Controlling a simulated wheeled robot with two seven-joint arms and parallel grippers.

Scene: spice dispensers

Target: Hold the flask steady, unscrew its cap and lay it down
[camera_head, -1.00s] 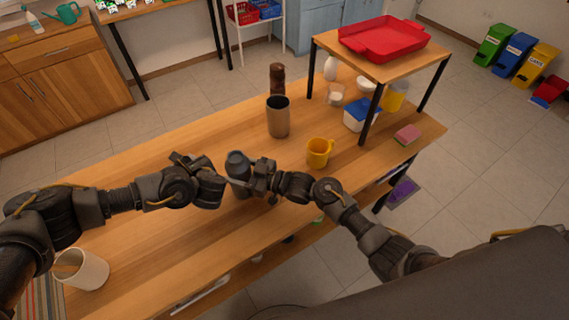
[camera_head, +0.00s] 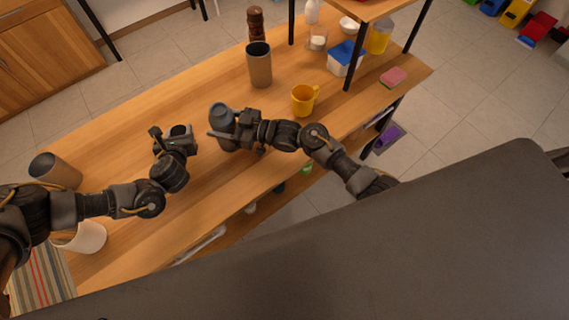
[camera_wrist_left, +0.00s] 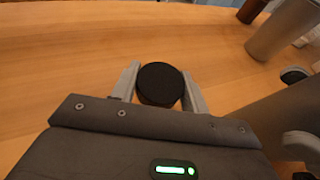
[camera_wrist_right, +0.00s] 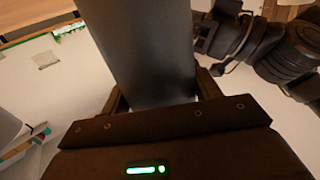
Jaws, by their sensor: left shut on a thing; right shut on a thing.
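The flask (camera_head: 221,112) is a dark grey cylinder near the middle of the table in the head view. My right gripper (camera_head: 226,128) is shut around its body; in the right wrist view the flask (camera_wrist_right: 150,50) fills the space between the fingers. The cap (camera_wrist_left: 160,84) is a round black piece seen between the fingertips in the left wrist view. My left gripper (camera_head: 176,138) is shut on it, to the left of the flask and apart from it. The flask's base is hidden, so I cannot tell whether it touches the table.
A tall grey tumbler (camera_head: 259,66), a brown bottle (camera_head: 255,22) and a yellow mug (camera_head: 304,99) stand behind and right of the flask. Another grey tumbler (camera_head: 56,170) and a white cup (camera_head: 86,238) are at the left end. Table (camera_head: 120,137) between is clear.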

